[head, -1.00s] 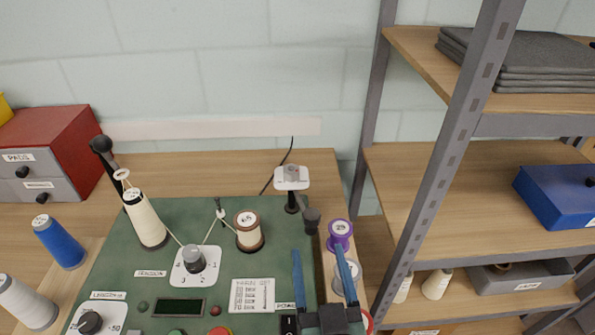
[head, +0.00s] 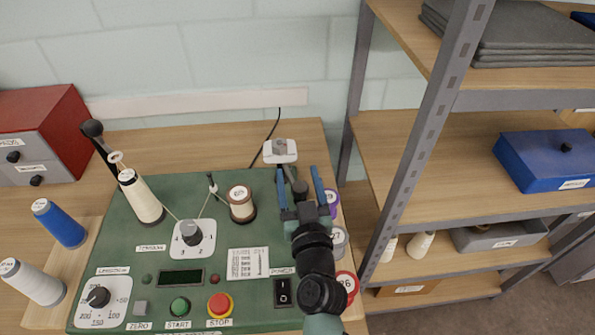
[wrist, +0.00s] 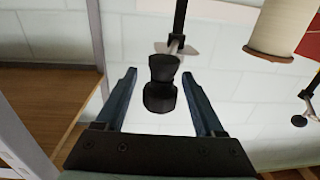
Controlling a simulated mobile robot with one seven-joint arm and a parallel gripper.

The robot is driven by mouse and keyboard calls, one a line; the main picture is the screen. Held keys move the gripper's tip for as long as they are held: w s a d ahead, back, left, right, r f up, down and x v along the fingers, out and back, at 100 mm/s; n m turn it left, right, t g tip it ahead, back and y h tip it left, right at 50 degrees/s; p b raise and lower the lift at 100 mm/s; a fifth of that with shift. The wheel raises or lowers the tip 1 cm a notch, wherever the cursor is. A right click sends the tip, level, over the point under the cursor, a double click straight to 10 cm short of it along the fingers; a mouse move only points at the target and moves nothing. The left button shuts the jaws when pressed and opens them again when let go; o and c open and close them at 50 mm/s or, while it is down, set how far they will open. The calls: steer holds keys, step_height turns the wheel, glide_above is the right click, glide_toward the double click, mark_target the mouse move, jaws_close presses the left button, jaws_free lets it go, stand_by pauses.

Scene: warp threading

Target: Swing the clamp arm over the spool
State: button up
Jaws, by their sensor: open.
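The spool (head: 241,205), cream thread on a brown core, stands upright on the green panel (head: 130,238). To its right is the clamp arm, with a dark knob (head: 300,188) at its near end; a white plate (head: 280,152) stands just behind it. The arm points away from the spool, not over it. My gripper (head: 300,180) is open, one blue finger on each side of the knob. In the wrist view the black knob (wrist: 161,92) sits between the open fingers (wrist: 160,78), with gaps on both sides. Part of the clamp arm is hidden by my gripper.
A cream thread cone (head: 142,200) with a black post stands left of the spool. Purple, grey and red-labelled spools line the panel's right edge beside my arm. Buttons and dials fill the near panel. A metal shelf (head: 425,130) rises at the right.

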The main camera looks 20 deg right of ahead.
steer(key=shift+w+d, duration=0.1)
steer(key=shift+w, duration=0.3)
jaws_close()
stand_by(1.3)
